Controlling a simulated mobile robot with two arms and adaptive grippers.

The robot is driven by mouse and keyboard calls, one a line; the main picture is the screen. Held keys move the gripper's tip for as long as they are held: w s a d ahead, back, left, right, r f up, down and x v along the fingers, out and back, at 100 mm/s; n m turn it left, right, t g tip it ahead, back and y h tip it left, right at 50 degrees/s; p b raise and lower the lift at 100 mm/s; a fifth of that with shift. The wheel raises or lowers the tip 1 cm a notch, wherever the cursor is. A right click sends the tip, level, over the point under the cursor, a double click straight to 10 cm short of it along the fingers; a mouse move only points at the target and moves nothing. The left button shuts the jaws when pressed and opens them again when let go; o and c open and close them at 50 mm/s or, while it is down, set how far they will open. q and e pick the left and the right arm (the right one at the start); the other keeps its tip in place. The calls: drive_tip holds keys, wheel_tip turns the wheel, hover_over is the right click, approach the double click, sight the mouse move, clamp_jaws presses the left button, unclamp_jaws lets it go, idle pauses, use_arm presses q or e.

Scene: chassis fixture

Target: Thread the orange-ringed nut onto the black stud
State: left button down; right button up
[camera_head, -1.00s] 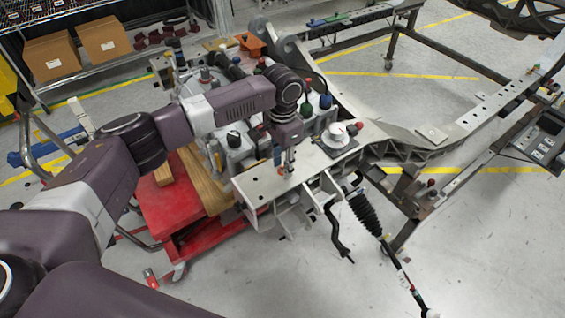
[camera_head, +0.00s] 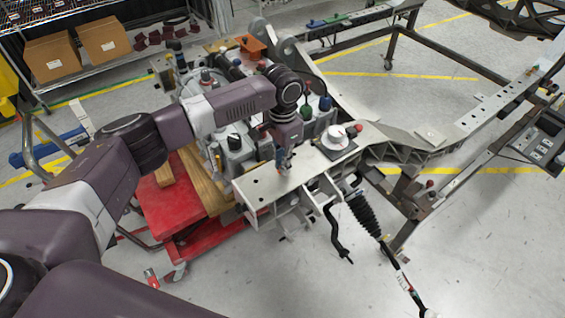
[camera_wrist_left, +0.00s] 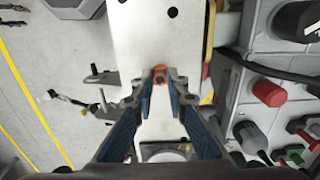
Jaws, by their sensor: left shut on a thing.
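The orange-ringed nut (camera_wrist_left: 160,76) shows in the left wrist view between the tips of my left gripper (camera_wrist_left: 160,80). My left gripper is shut on it, with a blue-padded finger on each side. In the head view the left gripper (camera_head: 283,165) points down at the pale metal plate of the chassis. The nut is too small to make out clearly there. I cannot make out the black stud; the nut and fingers may hide it. I cannot tell whether the nut touches the plate. My right gripper is not in view.
The pale plate (camera_head: 262,187) has dark holes. A white round part (camera_head: 334,137) stands on a dark pad right of the gripper. Grey housings with coloured caps (camera_head: 238,146) crowd behind and left. A red cart (camera_head: 168,208) stands at left. Open floor lies in front.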

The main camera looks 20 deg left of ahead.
use_arm(q)
drive_tip(key=shift+r+p, duration=0.45)
drive_tip(key=shift+r, duration=0.25)
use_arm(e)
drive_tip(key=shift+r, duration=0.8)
